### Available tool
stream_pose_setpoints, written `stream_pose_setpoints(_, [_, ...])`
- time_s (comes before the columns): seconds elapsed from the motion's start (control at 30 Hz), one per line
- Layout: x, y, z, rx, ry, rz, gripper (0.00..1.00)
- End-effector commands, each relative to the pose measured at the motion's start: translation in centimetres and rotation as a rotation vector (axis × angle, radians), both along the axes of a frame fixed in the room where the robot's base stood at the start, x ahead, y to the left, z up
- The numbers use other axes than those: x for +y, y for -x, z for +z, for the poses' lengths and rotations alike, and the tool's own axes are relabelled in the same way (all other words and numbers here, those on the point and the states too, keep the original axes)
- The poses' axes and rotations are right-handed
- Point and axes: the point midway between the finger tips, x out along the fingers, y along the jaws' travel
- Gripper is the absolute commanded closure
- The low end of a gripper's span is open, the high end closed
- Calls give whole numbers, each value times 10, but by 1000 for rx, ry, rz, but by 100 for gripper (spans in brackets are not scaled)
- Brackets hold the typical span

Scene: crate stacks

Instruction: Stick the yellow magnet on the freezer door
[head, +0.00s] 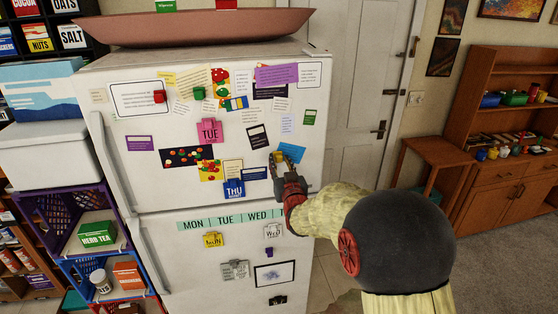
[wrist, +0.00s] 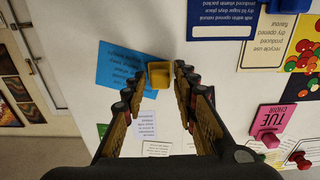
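The yellow magnet (wrist: 159,75) is a small block between my fingertips in the wrist view. My gripper (wrist: 164,74) is shut on it, with a fingertip at each side. In the head view my gripper (head: 281,160) is at the right part of the fridge's upper door (head: 140,190), right of a dark blue card (head: 254,173). A light blue note (wrist: 118,62) lies behind the magnet in the wrist view. I cannot tell whether the magnet touches the door. My fingers hide most of it in the head view.
The upper door is crowded with notes, a pink TUE clip (head: 210,131) and a blue THU clip (head: 234,188). A yellow MON clip (head: 213,239) is on the lower door (head: 190,275). Bare white patches show beside the left handle (head: 110,160).

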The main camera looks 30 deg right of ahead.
Motion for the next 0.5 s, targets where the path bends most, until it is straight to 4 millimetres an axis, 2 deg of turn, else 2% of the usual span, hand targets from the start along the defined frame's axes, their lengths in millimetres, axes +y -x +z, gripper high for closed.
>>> stream_pose_setpoints(0.5, [0, 0, 0, 0, 0, 0, 87])
